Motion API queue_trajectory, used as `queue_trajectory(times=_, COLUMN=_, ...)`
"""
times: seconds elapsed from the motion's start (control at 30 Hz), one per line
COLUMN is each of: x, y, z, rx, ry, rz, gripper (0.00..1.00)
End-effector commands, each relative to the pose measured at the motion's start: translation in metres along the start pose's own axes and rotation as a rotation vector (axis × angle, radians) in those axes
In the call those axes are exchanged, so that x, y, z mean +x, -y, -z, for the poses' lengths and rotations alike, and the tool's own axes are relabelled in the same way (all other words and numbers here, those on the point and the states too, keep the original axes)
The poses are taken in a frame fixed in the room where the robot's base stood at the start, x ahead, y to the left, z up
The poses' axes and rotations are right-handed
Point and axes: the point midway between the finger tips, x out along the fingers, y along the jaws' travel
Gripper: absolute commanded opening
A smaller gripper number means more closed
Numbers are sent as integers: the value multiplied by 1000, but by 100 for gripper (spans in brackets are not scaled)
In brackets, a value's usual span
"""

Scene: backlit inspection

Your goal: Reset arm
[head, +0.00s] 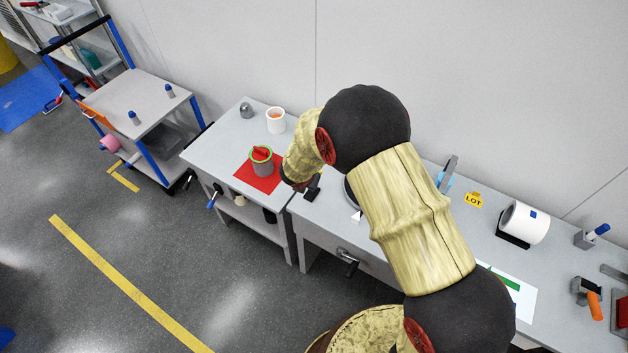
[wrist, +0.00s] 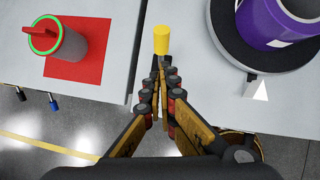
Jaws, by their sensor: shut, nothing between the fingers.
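My gripper (wrist: 161,68) is shut and empty in the wrist view, its fingertips together over the seam between two grey worktops. A yellow cylinder (wrist: 162,38) shows just beyond the fingertips; I cannot tell whether they touch it. In the head view my arm reaches across the right worktop towards the left one, and the wrist hides part of the surface. A grey cup with a green rim (head: 262,166) and a red piece at its top stands on a red mat (head: 243,181), left of my gripper; it also shows in the wrist view (wrist: 72,45).
A purple-sided object (wrist: 280,22) stands on a black round base (wrist: 237,52) right of my gripper, near a white wedge (wrist: 257,91). A white cup (head: 276,124) stands behind the mat. A white roll (head: 524,222) is far right. A cart (head: 150,95) stands left.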

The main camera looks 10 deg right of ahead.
Motion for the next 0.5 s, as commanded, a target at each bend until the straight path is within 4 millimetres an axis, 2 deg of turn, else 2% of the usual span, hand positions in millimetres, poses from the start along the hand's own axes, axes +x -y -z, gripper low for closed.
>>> queue_trajectory(times=0.03, x=-17, y=0, z=-8, rx=3, ry=5, rz=-3, gripper=0)
queue_trajectory(times=0.2, x=-52, y=2, z=-15, rx=2, ry=4, rz=-2, gripper=0)
queue_trajectory(times=0.4, x=-82, y=4, z=-22, rx=1, ry=3, rz=-1, gripper=0)
queue_trajectory(times=0.5, x=-90, y=4, z=-24, rx=3, ry=2, rz=-1, gripper=0)
